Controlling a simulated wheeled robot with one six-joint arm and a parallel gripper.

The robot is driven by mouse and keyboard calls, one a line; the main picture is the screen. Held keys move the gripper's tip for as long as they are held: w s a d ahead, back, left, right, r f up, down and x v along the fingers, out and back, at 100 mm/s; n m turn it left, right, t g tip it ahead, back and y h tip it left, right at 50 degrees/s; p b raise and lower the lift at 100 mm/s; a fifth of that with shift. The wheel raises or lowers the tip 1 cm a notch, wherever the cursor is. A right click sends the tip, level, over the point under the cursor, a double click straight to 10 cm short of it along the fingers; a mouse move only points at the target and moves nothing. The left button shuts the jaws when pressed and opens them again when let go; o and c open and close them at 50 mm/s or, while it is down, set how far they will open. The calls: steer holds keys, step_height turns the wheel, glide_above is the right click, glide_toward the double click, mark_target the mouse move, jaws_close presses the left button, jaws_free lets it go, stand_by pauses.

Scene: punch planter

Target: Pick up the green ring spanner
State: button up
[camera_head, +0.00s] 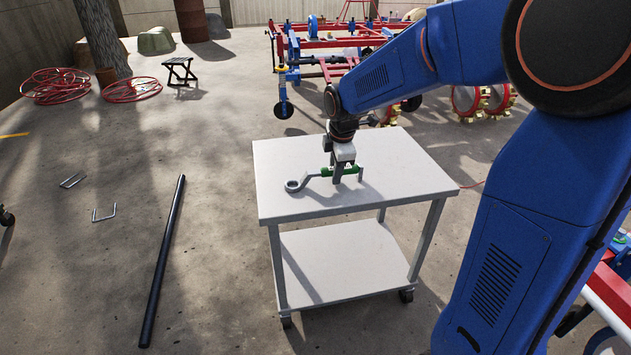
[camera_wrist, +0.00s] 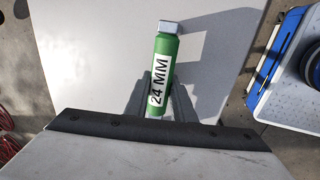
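The green ring spanner (camera_head: 327,172) is at the white table top, with its grey ring end (camera_head: 292,186) to the left and its green handle to the right. In the wrist view its green handle (camera_wrist: 166,50) carries a white label reading "24 MM"; the ring is hidden there. My gripper (camera_head: 338,180) points down over the handle. In the wrist view the fingers of my gripper (camera_wrist: 160,98) lie close against both sides of the handle and look shut on it. I cannot tell whether the spanner is clear of the table.
The white trolley table (camera_head: 400,155) has a lower shelf (camera_head: 345,260) and is otherwise bare on top. A long black bar (camera_head: 165,260) lies on the floor to the left. Red and blue machinery (camera_head: 330,42) stands behind the table. A small black stool (camera_head: 180,70) stands further back.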

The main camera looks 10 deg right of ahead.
jaws_close()
